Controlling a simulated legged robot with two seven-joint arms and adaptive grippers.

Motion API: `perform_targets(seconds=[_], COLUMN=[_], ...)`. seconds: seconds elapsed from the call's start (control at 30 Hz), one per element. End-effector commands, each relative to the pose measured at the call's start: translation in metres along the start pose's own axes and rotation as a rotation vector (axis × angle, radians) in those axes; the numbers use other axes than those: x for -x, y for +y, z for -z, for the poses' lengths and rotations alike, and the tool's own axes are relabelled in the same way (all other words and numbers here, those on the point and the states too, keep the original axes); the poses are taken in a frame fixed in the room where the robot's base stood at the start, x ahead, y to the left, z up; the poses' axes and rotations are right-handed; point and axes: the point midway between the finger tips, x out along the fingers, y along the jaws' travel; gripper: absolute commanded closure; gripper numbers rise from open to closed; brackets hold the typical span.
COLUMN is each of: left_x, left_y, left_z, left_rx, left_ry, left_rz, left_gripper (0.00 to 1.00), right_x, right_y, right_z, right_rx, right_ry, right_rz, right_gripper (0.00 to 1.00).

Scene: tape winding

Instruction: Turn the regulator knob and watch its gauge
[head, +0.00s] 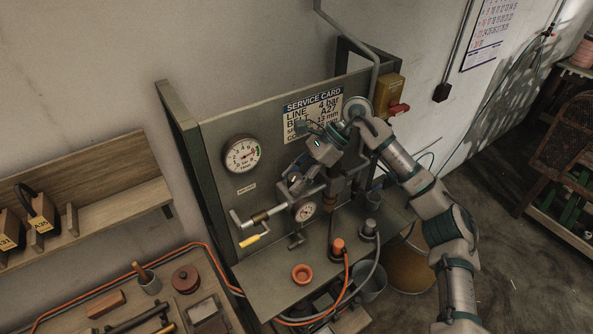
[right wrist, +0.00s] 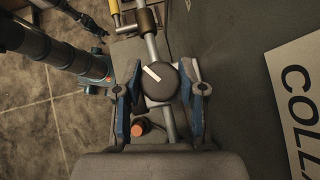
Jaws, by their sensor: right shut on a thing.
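The regulator knob (right wrist: 158,81) is round and dark with a white bar mark, which points to the upper left in the right wrist view. My right gripper (right wrist: 161,87) has its blue fingers on either side of the knob and is shut on it. In the head view my right gripper (head: 303,170) reaches down to the pipework and mostly hides the knob. A small round gauge (head: 305,210) sits just below it; its reading is too small to tell. A larger gauge (head: 241,154) on the panel has a red needle pointing right, near a green band.
A yellow-handled valve (head: 255,239) is left of the regulator on the pipe. A service card (head: 312,112) hangs behind my right arm. A wooden shelf (head: 100,210) is at left.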

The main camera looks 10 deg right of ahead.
Motion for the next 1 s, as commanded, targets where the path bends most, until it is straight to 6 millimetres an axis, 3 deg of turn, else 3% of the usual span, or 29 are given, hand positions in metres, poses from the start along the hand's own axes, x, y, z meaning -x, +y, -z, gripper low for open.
perform_targets(seconds=[0.3,0.8,0.83,0.9,1.0], left_x=[0.0120,0.0127,0.0127,0.0128,0.0129], left_y=[-0.0003,-0.0003,-0.0003,-0.0003,-0.0004], left_z=[0.0024,0.0029,0.0029,0.0028,0.0028], left_rx=[0.000,0.000,0.000,0.000,0.000], left_ry=[0.001,0.002,0.002,0.002,0.002], left_rz=[0.000,0.000,0.000,0.000,0.000], left_gripper=[0.34,0.34,0.34,0.34,0.34], right_x=[-0.0021,-0.0031,-0.0031,-0.0028,-0.0020], right_y=[0.0003,0.0004,0.0005,0.0005,0.0009], right_z=[0.0019,0.0031,0.0031,0.0028,0.0017], right_rx=[0.071,0.083,0.083,0.083,0.084], right_ry=[0.005,0.006,0.006,0.006,0.004], right_rz=[-0.079,-0.091,-0.091,-0.091,-0.089], right_gripper=[0.95,0.95,0.55,0.38,0.35])
